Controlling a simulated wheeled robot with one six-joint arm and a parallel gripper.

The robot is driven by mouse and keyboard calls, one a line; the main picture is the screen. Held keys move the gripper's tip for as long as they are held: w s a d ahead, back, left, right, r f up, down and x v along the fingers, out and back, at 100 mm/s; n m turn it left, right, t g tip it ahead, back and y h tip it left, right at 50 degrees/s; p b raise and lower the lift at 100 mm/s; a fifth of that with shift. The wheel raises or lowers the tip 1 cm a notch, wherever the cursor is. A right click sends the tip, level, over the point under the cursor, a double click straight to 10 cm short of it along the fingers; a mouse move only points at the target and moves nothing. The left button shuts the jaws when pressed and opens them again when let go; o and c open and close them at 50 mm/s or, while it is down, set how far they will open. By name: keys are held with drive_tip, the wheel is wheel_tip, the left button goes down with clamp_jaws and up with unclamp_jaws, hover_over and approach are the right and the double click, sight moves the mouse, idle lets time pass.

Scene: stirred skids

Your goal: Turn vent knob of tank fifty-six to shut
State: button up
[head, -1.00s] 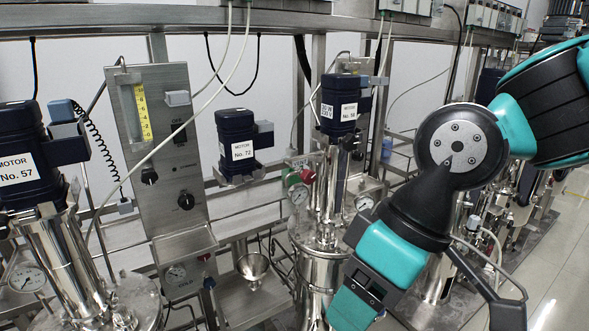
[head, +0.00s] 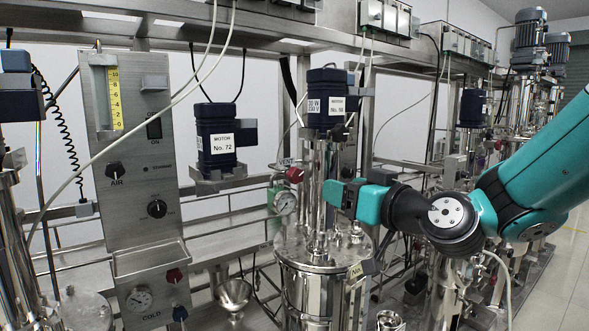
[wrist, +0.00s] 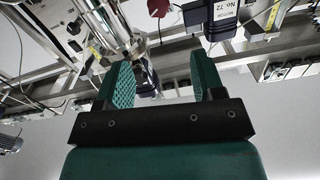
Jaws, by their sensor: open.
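The vent knob (head: 295,174) is red and sits below a VENT label, left of the tank's upright column. The tank (head: 322,262) is a steel vessel with a motor (head: 328,104) above it; the motor's number looks like 56 but is small. My gripper (head: 333,191) points left beside the column, to the right of the knob and apart from it. In the wrist view my gripper (wrist: 160,65) is open with nothing between its fingers. A red knob (wrist: 158,7), probably the vent knob, is cut by the top edge there. The knob's pointer setting cannot be read.
A pressure gauge (head: 285,202) sits just below the knob. Motor No. 72 (head: 216,140) hangs to the left. A control panel (head: 138,165) with black knobs stands further left. A steel funnel (head: 233,292) is low in front. A pale hose crosses the panel.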

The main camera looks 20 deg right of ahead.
sight(298, 172)
drive_tip(key=p+x, duration=1.4)
drive_tip(key=shift+w+r, duration=0.2)
drive_tip(key=shift+w+a+f+p, duration=0.1)
drive_tip(key=shift+w+f+p, duration=0.05)
drive_tip(key=shift+w+p, duration=0.2)
drive_tip(key=shift+w+a+f+p, duration=0.1)
drive_tip(key=shift+w+f+p, duration=0.1)
drive_tip(key=shift+w, duration=0.2)
drive_tip(key=shift+r, duration=0.1)
drive_tip(key=c, duration=0.9)
